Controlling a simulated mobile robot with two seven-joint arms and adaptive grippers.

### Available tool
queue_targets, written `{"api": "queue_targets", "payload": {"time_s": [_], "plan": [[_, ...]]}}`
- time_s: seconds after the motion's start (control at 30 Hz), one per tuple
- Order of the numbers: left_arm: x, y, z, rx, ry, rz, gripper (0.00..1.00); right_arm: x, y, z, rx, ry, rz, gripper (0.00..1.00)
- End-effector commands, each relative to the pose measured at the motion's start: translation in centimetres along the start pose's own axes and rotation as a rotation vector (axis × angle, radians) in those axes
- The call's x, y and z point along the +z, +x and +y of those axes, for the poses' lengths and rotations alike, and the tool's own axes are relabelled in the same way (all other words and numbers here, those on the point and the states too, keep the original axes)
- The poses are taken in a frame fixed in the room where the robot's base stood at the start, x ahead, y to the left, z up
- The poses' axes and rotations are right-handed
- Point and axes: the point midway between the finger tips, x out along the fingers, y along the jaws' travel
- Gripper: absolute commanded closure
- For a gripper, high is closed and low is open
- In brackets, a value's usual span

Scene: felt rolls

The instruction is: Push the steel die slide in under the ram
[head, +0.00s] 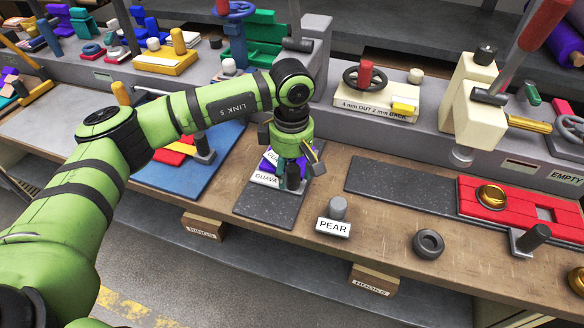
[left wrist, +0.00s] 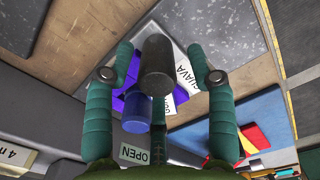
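My left gripper (head: 290,165) points down over a purple slide bed (head: 270,160) with white GUAVA labels (head: 265,178) on a dark speckled mat. In the left wrist view, a dark upright handle post (left wrist: 157,62) stands between its two spread fingers, with a gap on each side. A blue-purple cylinder (left wrist: 135,112) is beside the post. At the right, a red slide bed (head: 510,208) carries a brass round die (head: 491,196) and a steel bracket with a dark post (head: 533,237). A cream press with its ram (head: 461,155) stands behind it. I cannot tell which slide is steel. My right gripper is out of view.
A PEAR sign (head: 333,227) with a grey knob and a black ring (head: 428,243) are on the bench front. A blue mat (head: 190,175) with red and yellow parts is left of my gripper. A dark strip (head: 405,187) lies left of the red bed.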

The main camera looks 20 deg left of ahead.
Motion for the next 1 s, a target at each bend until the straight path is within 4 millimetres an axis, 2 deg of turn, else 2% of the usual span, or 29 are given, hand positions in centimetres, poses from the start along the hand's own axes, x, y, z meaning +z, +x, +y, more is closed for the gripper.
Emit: {"api": "queue_targets", "payload": {"time_s": [0.1, 0.27, 0.6, 0.7, 0.83, 1.0], "plan": [[0.1, -0.1, 0.0, 0.001, 0.001, -0.001, 0.44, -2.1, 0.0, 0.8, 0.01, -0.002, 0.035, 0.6], [0.1, -1.7, 0.1, 0.004, 0.002, -0.001, 0.44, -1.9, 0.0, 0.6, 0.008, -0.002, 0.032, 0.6], [0.0, -8.8, 0.1, 0.005, 0.0, -0.001, 0.44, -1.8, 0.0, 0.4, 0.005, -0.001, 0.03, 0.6], [0.0, -10.3, 0.0, 0.003, 0.0, 0.0, 0.44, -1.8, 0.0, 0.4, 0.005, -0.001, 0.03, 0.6], [0.0, -11.6, 0.0, 0.0, 0.0, -0.001, 0.44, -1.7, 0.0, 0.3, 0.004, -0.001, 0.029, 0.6], [0.0, -12.1, -0.1, 0.001, 0.0, -0.001, 0.44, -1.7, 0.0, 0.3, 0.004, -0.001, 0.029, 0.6]]}}
